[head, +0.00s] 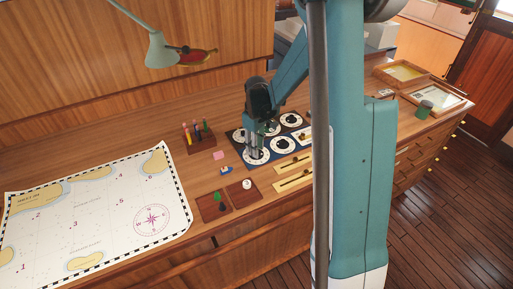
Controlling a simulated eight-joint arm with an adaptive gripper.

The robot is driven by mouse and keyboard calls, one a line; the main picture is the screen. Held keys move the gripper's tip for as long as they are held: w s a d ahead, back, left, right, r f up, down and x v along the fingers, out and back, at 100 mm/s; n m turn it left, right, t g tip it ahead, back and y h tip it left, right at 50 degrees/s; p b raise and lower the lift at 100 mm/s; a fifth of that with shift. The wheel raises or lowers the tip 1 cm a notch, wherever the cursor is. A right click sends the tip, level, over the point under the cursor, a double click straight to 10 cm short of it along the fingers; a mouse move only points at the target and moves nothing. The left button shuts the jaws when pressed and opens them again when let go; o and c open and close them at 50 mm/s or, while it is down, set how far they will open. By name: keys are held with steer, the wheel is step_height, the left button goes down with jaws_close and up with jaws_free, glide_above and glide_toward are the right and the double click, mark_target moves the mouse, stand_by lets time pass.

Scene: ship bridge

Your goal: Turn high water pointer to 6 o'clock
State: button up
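A dark blue board (270,153) on the wooden counter carries several white round dials with black pointers in the middle. Their labels are too small to read, so I cannot tell which is the high water dial. My gripper (255,151) points down over the board's left part, above or at the front left dial (256,158). Its fingers partly hide this dial and its pointer. I cannot tell whether they touch the pointer, or whether they are open or shut. The front right dial (284,146) and the back right dial (291,119) show clear of the gripper.
Brass sliders (293,162) lie in front of the board. Small brown trays (211,213), a pen holder (199,146) and a large chart (90,215) are to the left. A lamp (162,50) hangs at the back left. My arm hides part of the counter on the right.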

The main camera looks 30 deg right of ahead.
steer(key=c, duration=0.9)
steer(key=shift+m+b, duration=0.35)
steer(key=shift+m, duration=0.05)
steer(key=m+b, duration=0.2)
steer(key=m, duration=0.3)
steer(key=shift+b, duration=0.4)
steer(key=m+b, duration=0.1)
steer(key=m, duration=0.5)
steer(key=shift+a+b, duration=0.1)
steer(key=shift+b, duration=0.3)
steer(key=o, duration=0.9)
